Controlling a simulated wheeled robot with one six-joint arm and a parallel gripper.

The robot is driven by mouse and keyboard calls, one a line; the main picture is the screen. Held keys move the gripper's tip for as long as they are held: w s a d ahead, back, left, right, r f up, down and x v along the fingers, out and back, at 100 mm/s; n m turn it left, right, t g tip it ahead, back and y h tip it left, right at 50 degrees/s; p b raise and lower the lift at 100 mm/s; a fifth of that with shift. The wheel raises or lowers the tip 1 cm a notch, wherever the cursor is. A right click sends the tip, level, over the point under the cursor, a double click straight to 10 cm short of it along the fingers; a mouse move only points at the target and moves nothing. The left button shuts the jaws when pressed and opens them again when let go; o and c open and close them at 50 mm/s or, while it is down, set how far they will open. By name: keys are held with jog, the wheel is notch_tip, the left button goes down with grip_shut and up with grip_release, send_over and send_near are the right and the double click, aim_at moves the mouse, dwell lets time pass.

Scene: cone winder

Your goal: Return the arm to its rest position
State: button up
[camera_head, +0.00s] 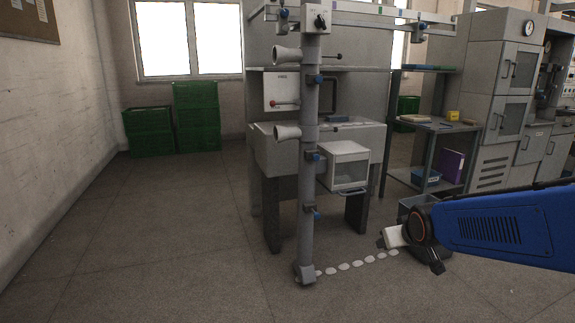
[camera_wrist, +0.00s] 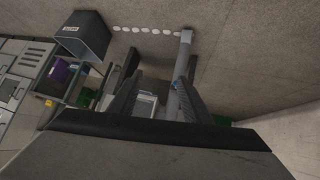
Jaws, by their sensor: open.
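My blue arm (camera_head: 500,228) reaches in from the right edge in the head view. My gripper (camera_head: 410,257) is at its end, low over the floor and partly hard to make out against a dark shape behind it. In the wrist view, the two dark fingers of my gripper (camera_wrist: 158,65) stand apart with nothing held between them. The wrist view is turned upside down.
A grey post (camera_head: 309,150) with cone holders stands left of my gripper, before the grey machine (camera_head: 265,155). White spots (camera_head: 344,267) line the floor. A grey bin (camera_wrist: 85,38) is near. Green crates (camera_head: 196,118) stand far back; the left floor is clear.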

jog(key=s+m+g, duration=0.1)
jog(key=s+g, duration=0.3)
jog(key=s, duration=2.4)
jog(key=shift+s+a+f+m, duration=0.2)
jog(key=shift+a+m, duration=0.1)
jog(key=shift+m, duration=0.1)
jog(key=shift+o, duration=0.4)
jog(key=shift+w+r, duration=0.1)
jog(key=shift+w, duration=0.05)
